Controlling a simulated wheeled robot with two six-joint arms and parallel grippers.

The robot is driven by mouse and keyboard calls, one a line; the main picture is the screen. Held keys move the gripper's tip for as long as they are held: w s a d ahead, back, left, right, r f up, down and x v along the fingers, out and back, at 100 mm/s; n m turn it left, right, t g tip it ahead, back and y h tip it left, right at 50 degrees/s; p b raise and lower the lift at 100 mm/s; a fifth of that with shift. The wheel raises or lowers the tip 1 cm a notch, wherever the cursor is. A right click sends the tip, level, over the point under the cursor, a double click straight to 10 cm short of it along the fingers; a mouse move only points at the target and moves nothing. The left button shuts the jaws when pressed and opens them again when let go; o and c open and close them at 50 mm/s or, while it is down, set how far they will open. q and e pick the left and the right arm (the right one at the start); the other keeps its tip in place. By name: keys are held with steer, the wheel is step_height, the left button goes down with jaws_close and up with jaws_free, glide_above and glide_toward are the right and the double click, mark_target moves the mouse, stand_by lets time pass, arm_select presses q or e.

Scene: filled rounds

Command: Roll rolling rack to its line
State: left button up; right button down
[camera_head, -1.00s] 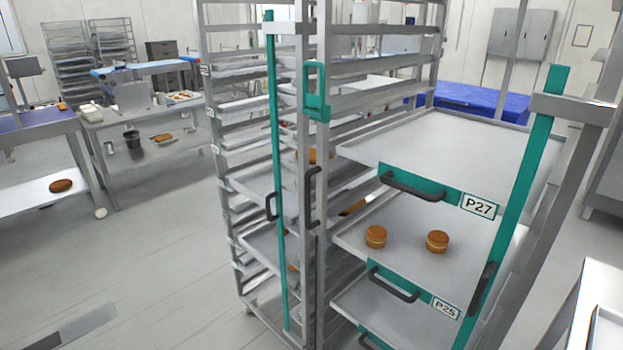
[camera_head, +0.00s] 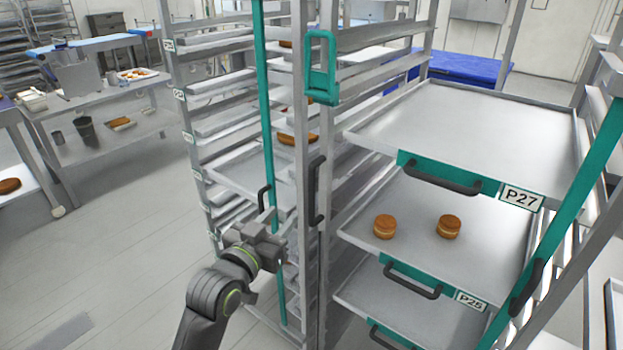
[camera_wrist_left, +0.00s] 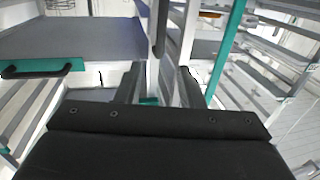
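Two tall metal racks stand side by side in the head view. The left rack (camera_head: 200,150) has a teal front post (camera_head: 265,110) with a black handle (camera_head: 264,198). The right rack (camera_head: 327,200) has a black handle (camera_head: 316,190) on its grey post and holds trays labelled P27 and P25. My right gripper is out of view.
Two round brown cakes (camera_head: 416,227) sit on a right-rack tray (camera_head: 490,245). A worktable (camera_head: 110,100) with trays and a dark cup stands at the back left. The grey floor (camera_head: 120,250) at the left is largely clear.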

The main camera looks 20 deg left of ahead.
mark_target(310, 184)
arm_select(q)
steer(key=w+p, duration=0.1)
steer(key=w, duration=0.4)
steer(key=w+d+p, duration=0.1)
steer(key=w, duration=0.4)
steer(key=w+d+p, duration=0.1)
steer(key=w, duration=0.4)
steer(key=shift+d, duration=0.1)
steer(key=shift+w+f, duration=0.1)
steer(key=shift+w, duration=0.05)
jaws_close()
stand_by(0.9)
